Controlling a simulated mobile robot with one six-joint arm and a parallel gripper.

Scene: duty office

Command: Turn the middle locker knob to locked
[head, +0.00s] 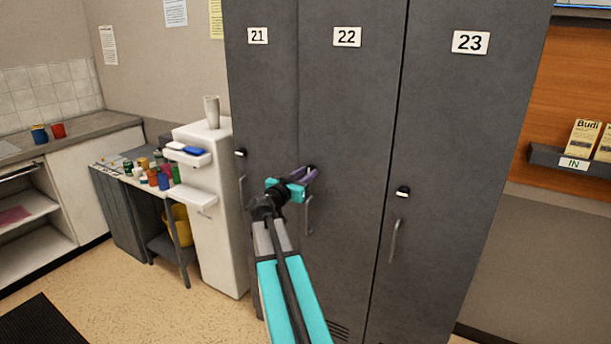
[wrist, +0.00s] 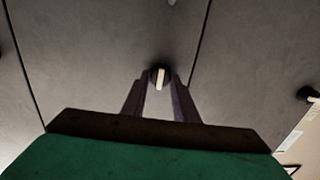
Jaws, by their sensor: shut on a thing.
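The middle locker (head: 345,110), marked 22, is a dark grey door between lockers 21 and 23. Its knob (wrist: 160,77) shows in the wrist view as a dark round base with a pale bar that stands nearly upright, tilted slightly. My gripper (head: 312,172) is at this knob, and its purple fingers hide most of the knob in the head view. In the wrist view my gripper (wrist: 160,85) has one finger on each side of the knob, shut on it. The door's handle (head: 308,215) hangs just below my gripper.
Locker 21 (head: 262,100) has its own knob (head: 240,153) to the left. Locker 23 (head: 460,130) has a knob (head: 403,192) and a handle (head: 394,240) to the right. A white dispenser (head: 215,235) and a cluttered side table (head: 150,185) stand left of the lockers.

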